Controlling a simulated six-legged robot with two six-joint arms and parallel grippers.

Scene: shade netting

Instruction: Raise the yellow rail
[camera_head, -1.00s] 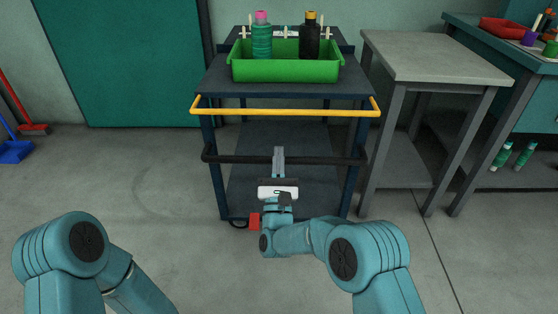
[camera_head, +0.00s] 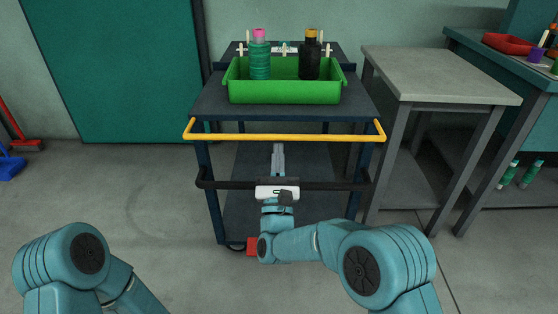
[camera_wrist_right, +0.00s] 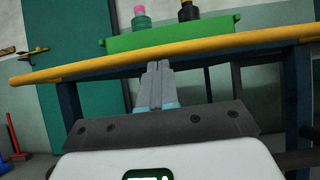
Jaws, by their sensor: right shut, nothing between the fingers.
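The yellow rail (camera_head: 285,137) runs level across the front of the dark blue cart (camera_head: 215,98), just under its top shelf. It also shows in the right wrist view (camera_wrist_right: 160,58), crossing above and beyond the fingertips. My right gripper (camera_head: 278,148) is shut and empty in front of the cart, with its fingers pointing towards the cart, at about the rail's height or a little lower in the picture. In the right wrist view the gripper's closed fingers (camera_wrist_right: 158,68) end just at the rail's lower edge; whether they touch it I cannot tell. The left gripper is out of view.
A green tray (camera_head: 285,92) with a teal bottle (camera_head: 260,60) and a black bottle (camera_head: 310,60) stands on the cart. A black lower bar (camera_head: 225,184) crosses the cart below. A grey table (camera_head: 440,75) stands close at right.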

